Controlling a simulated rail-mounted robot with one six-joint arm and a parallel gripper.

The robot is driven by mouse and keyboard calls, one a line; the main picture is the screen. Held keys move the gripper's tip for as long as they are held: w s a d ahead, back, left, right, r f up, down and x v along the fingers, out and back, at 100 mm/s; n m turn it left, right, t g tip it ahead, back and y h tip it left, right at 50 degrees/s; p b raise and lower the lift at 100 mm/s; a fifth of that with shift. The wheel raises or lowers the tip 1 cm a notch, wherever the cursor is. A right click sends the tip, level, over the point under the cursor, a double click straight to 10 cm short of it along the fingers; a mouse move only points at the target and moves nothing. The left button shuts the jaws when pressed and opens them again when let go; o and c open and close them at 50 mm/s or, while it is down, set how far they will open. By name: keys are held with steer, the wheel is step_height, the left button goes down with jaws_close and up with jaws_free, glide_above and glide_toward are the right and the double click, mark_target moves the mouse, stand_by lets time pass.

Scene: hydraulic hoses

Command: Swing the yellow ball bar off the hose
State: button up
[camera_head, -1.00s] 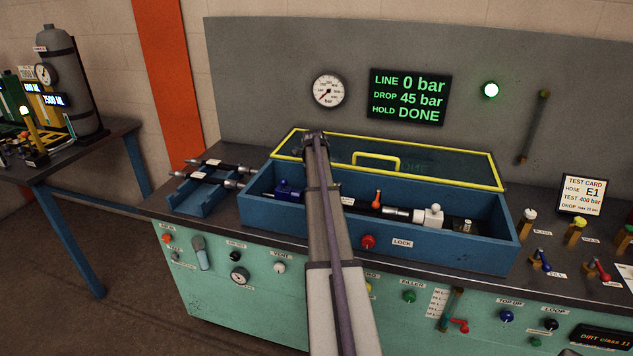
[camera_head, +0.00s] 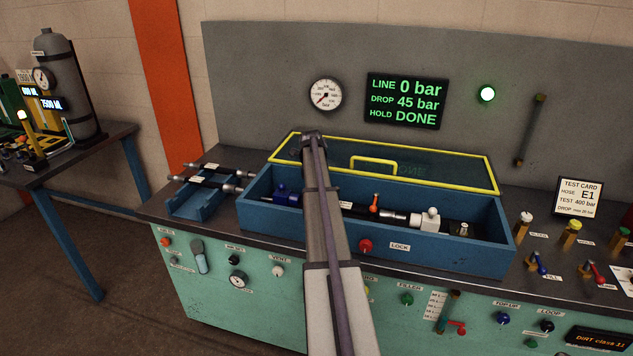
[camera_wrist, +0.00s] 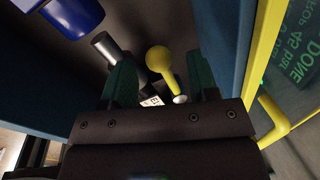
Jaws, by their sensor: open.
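In the wrist view the yellow ball bar (camera_wrist: 160,62) stands between the two green fingers of my gripper (camera_wrist: 160,78). Its round ball end is at the top and it narrows down towards a pale round end near the palm. The fingers are open on either side; I cannot tell whether either touches it. A grey metal cylinder (camera_wrist: 106,47) and a white tag (camera_wrist: 152,101) show beside it. In the head view the hose (camera_head: 363,208) lies in the blue trough (camera_head: 460,253). My arm hides the ball bar and the gripper's fingers there.
The trough's yellow-framed lid (camera_head: 372,159) stands open behind it. A blue fitting (camera_head: 287,197) is at the trough's left, and a white block (camera_head: 430,219) at its right. A blue rack (camera_head: 196,208) with dark hoses sits to the left. The screen (camera_head: 407,101) reads LINE 0 bar.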

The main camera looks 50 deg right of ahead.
step_height(320, 180, up, 9)
steer(key=a+p, duration=0.1)
steer(key=p, duration=0.6)
steer(key=shift+s+a+p, duration=0.2)
steer(key=shift+a+p, duration=0.1)
steer(key=shift+a, duration=0.05)
steer(key=s+a+f+n+b, duration=0.1)
steer(key=s+a+n, duration=0.5)
steer(key=a+n, duration=0.5)
steer(key=s+a+f+n+y+b, duration=0.1)
steer(key=s+a+n, duration=0.5)
steer(key=a, duration=2.1)
steer(key=s+a+f+n+y+b, duration=0.1)
steer(key=s+a+n, duration=0.5)
steer(key=a+n, duration=1)
steer(key=a, duration=0.3)
steer(key=shift+s+a+f+g, duration=0.3)
steer(key=shift+s, duration=0.1)
